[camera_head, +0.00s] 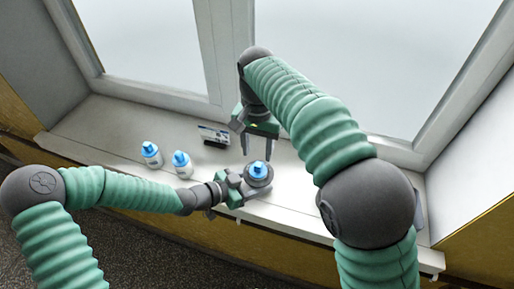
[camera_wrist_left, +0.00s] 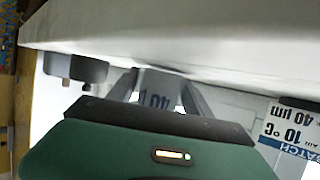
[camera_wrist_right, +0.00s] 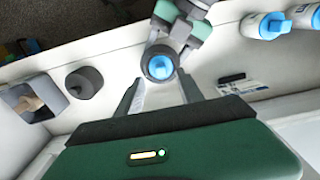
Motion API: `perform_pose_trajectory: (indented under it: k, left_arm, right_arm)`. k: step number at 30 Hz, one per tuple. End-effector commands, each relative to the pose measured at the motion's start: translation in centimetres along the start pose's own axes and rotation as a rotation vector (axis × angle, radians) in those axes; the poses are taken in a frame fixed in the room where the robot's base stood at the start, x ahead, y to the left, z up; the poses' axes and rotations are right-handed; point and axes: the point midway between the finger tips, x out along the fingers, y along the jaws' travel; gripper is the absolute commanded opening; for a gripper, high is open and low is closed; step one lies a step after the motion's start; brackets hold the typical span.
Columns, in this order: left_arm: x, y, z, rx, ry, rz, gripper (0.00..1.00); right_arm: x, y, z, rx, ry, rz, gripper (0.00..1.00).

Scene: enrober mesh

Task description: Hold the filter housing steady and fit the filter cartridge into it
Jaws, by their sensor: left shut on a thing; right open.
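In the head view the grey filter housing (camera_head: 262,183) is at the front of the sill, held by my left gripper (camera_head: 245,182). The left wrist view shows its fingers shut on the housing (camera_wrist_left: 157,88), which bears a "40" marking. A filter cartridge with a blue top (camera_head: 258,169) shows within the housing's grey ring; its lower part is hidden, so its seating depth cannot be told. My right gripper (camera_head: 259,154) is open just behind and above. In the right wrist view the blue top (camera_wrist_right: 160,67) appears between and beyond its open fingers, with no visible grip.
Two white bottle-like cartridges with blue tops (camera_head: 151,154) (camera_head: 182,164) stand to the left. A printed label card (camera_head: 213,135) lies behind them. Window frames bound the sill behind.

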Motion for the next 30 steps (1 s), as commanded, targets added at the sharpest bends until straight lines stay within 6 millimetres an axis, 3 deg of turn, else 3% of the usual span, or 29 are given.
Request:
perform_pose_trajectory:
  k: [8, 20, 30]
  left_arm:
    - [0.0, 0.0, 0.0, 0.0, 0.0, 0.0, 0.17]
    - [0.0, 0.0, 0.0, 0.0, 0.0, 0.0, 0.17]
    - [0.0, 0.0, 0.0, 0.0, 0.0, 0.0, 0.17]
  right_arm:
    - [-0.5, 0.0, 0.0, 0.0, 0.001, -0.001, 0.45]
    - [-6.7, 0.0, 0.0, 0.0, 0.001, 0.0, 0.45]
    - [-7.0, 0.0, 0.0, 0.0, 0.0, 0.0, 0.45]
